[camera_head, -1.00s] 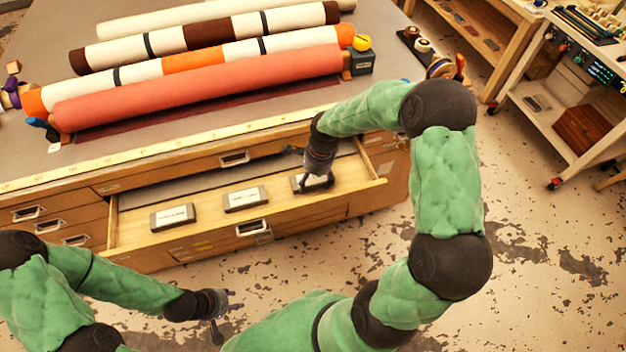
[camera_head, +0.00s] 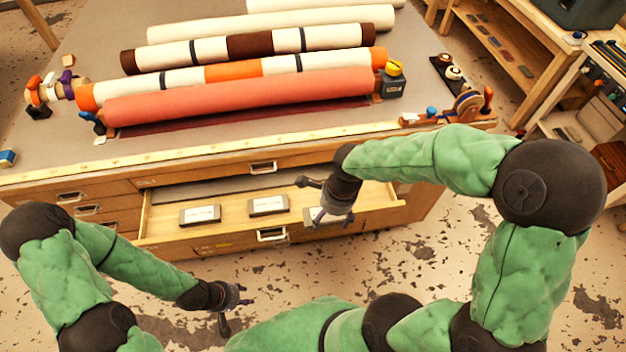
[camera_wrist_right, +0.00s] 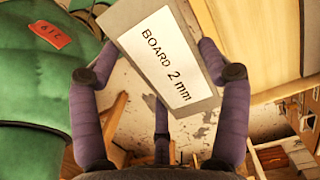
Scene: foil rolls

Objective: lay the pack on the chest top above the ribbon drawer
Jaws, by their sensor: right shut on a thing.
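A grey pack with a white label reading "BOARD 2 mm" (camera_wrist_right: 165,58) is held between the fingers of my right gripper (camera_wrist_right: 160,85). In the head view my right gripper (camera_head: 325,212) is over the front right part of the open drawer, and the arm and gripper hide most of the pack. The chest top (camera_head: 240,133) is a grey surface behind the drawer. My left gripper (camera_head: 236,308) is open and empty, low in front of the chest. Which drawer is the ribbon drawer cannot be read here.
The open drawer (camera_head: 165,228) holds two other packs, one on the left (camera_head: 200,215) and one in the middle (camera_head: 268,205). Rolls, including a coral one (camera_head: 240,95), cover much of the top. A tape dispenser (camera_head: 465,107) stands at its right edge.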

